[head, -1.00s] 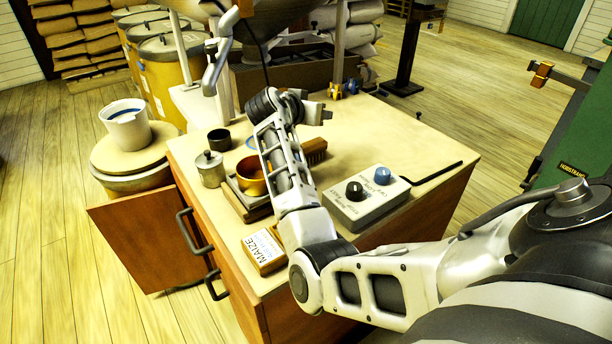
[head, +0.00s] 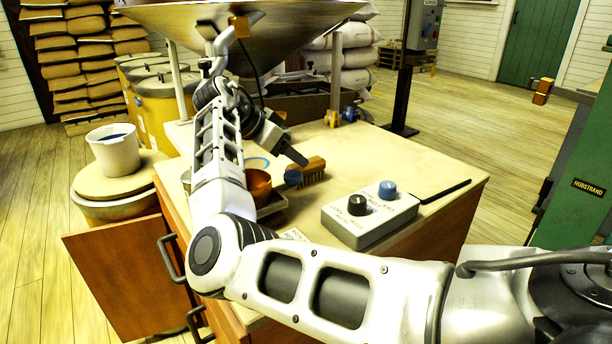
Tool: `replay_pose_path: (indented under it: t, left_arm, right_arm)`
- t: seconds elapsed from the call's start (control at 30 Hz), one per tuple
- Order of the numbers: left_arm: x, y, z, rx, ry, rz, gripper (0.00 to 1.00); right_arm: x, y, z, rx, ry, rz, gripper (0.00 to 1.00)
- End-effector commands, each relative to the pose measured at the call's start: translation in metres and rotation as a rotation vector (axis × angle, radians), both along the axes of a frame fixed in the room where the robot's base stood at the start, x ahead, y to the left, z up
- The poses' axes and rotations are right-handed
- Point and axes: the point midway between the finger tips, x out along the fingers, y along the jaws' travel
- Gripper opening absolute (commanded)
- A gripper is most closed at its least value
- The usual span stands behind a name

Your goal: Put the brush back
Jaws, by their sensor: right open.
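The brush (head: 314,170), a wooden block with brown bristles, lies on the pale worktop (head: 395,150) behind the grey control box. My right gripper (head: 290,148) is open and empty, just left of and above the brush. One dark finger reaches down close to the brush's left end; I cannot tell whether it touches. My right arm crosses the front of the worktop and hides part of its left side. My left gripper is not in view.
A grey control box (head: 369,213) with two knobs stands in front of the brush. A copper-coloured bowl (head: 259,186) and a small blue object (head: 292,177) are left of it. A hopper (head: 300,20) hangs behind. The worktop's right back is clear.

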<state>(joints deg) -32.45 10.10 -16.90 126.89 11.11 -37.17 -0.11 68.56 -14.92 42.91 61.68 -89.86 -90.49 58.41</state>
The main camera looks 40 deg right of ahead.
Motion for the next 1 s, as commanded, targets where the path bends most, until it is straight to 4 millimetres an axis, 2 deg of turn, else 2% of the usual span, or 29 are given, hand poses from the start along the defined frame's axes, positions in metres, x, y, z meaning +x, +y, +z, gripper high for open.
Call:
replay_pose_path:
  t: [0.03,0.27,0.4,0.57,0.87,0.9,1.0]
  left_arm:
    - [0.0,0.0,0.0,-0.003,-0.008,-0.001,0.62]
    - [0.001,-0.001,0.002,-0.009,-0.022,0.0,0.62]
    - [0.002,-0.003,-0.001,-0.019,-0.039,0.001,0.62]
    - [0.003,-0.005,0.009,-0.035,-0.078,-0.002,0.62]
    - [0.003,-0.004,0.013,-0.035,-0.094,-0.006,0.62]
    - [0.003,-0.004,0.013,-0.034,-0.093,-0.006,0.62]
    - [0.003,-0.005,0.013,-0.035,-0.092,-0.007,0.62]
  right_arm:
    - [-0.001,-0.005,-0.007,0.0,0.001,-0.001,0.62]
    - [-0.002,-0.017,-0.017,0.0,0.0,0.0,0.62]
    - [-0.002,-0.033,-0.032,0.001,-0.001,-0.001,0.62]
    - [-0.003,-0.047,-0.046,0.001,0.001,0.0,0.62]
    - [-0.003,-0.052,-0.048,-0.001,0.0,0.001,0.62]
    - [-0.003,-0.052,-0.048,-0.001,0.0,0.001,0.56]
    - [-0.003,-0.052,-0.048,-0.001,0.0,0.001,0.28]
